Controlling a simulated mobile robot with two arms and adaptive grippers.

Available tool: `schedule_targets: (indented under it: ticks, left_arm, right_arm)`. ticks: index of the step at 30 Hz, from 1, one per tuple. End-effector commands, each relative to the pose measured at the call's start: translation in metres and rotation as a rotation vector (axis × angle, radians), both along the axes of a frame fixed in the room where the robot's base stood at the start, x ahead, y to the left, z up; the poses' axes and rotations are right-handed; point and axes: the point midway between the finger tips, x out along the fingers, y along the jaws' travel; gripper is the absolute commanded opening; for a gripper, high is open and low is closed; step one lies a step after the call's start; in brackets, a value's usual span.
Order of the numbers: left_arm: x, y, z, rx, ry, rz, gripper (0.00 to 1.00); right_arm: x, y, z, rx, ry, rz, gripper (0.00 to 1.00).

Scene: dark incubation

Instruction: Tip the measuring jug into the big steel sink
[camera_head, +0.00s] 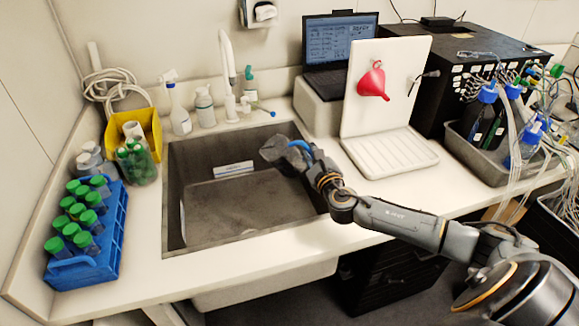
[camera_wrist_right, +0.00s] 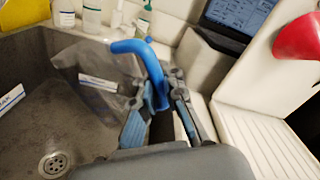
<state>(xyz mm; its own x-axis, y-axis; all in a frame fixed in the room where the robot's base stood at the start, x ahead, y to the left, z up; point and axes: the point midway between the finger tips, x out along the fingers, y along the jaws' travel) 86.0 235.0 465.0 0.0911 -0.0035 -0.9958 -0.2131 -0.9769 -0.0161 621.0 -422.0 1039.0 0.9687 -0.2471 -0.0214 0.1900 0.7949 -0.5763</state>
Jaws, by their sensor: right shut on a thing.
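The measuring jug (camera_head: 274,150) is clear with a blue handle. It is over the right back part of the big steel sink (camera_head: 235,212). My right gripper (camera_head: 306,153) comes in from the right and is shut on the jug's handle. In the right wrist view the clear jug (camera_wrist_right: 92,72) hangs left of the gripper (camera_wrist_right: 162,88) and looks tilted over the sink (camera_wrist_right: 62,118). I cannot tell whether liquid is in it. My left gripper is not in view.
A tap (camera_head: 228,75) and several bottles stand behind the sink. A blue rack (camera_head: 108,240) of green-capped tubes and a yellow bin (camera_head: 148,128) are on the left. A white drying board (camera_head: 395,155) with a red funnel (camera_head: 373,82) and a laptop (camera_head: 338,45) are on the right.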

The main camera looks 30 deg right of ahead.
Motion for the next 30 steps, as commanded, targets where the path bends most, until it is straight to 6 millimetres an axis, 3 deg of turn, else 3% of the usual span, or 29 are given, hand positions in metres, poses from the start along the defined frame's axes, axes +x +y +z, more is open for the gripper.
schedule_targets:
  ticks: [10, 22, 30]
  left_arm:
    - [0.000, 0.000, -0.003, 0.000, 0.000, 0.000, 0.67]
    - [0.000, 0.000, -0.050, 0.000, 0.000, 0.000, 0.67]
    - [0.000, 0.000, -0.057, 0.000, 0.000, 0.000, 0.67]
  right_arm:
    - [0.000, -0.001, -0.001, 0.019, -0.007, 0.000, 0.00]
    - [0.001, 0.001, -0.040, 0.275, -0.079, -0.001, 0.00]
    - [0.001, 0.002, -0.042, 0.355, -0.103, -0.001, 0.00]
